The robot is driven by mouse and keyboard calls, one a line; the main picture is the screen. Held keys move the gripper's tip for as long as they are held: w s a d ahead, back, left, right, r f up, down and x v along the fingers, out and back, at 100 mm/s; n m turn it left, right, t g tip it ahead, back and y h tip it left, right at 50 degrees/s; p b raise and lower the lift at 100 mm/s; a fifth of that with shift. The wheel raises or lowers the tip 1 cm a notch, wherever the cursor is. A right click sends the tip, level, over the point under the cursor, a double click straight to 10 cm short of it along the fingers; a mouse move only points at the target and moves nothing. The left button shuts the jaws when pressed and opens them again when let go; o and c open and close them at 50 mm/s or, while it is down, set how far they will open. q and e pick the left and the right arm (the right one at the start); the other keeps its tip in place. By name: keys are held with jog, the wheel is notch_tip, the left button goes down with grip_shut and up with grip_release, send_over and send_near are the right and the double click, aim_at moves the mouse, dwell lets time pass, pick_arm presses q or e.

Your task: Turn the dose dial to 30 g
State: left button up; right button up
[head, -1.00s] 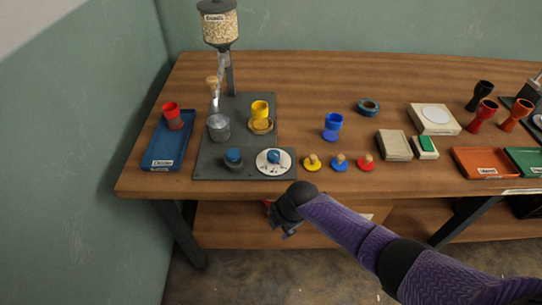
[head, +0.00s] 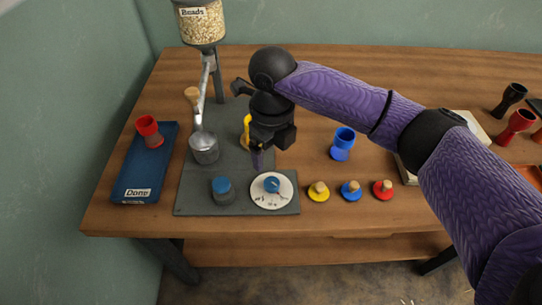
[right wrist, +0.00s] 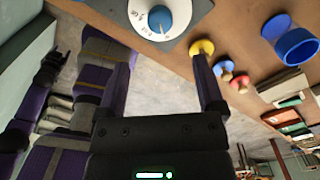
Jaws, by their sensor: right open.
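The dose dial is a white disc (head: 286,200) with a blue knob (head: 271,184) on the front right of the grey plate. My right gripper (head: 257,160) points down just behind the dial, open, empty and apart from the knob. A black hand on a purple arm, my left gripper (right wrist: 50,65), shows at the left of the right wrist view; its jaws are unclear.
A blue-capped knob (head: 222,188) stands left of the dial. A metal cup (head: 204,150) sits under the bead hopper (head: 201,25). A yellow goblet (head: 245,130) is mostly hidden behind my gripper. Yellow (head: 318,192), blue (head: 351,191) and red (head: 382,190) knobbed discs lie right of the dial.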

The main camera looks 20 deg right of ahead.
aim_at(272, 182)
notch_tip(272, 182, down, 3)
jog(key=shift+r+b, duration=0.2)
jog(key=shift+b, duration=0.35)
notch_tip(272, 182, down, 7)
jog(key=b, duration=0.2)
jog(key=shift+r+b, duration=0.1)
jog(key=shift+b, duration=0.2)
jog(key=shift+f, duration=0.2)
pick_arm(q)
jog(key=shift+g, duration=0.4)
jog(key=s+f, duration=0.1)
jog(key=s+a+f, duration=0.1)
jog(key=s+f, duration=0.1)
jog(key=shift+a+f, duration=0.25)
jog(key=shift+a, duration=0.1)
jog(key=shift+w, duration=0.3)
pick_arm(e)
jog(key=shift+r, duration=0.1)
grip_shut()
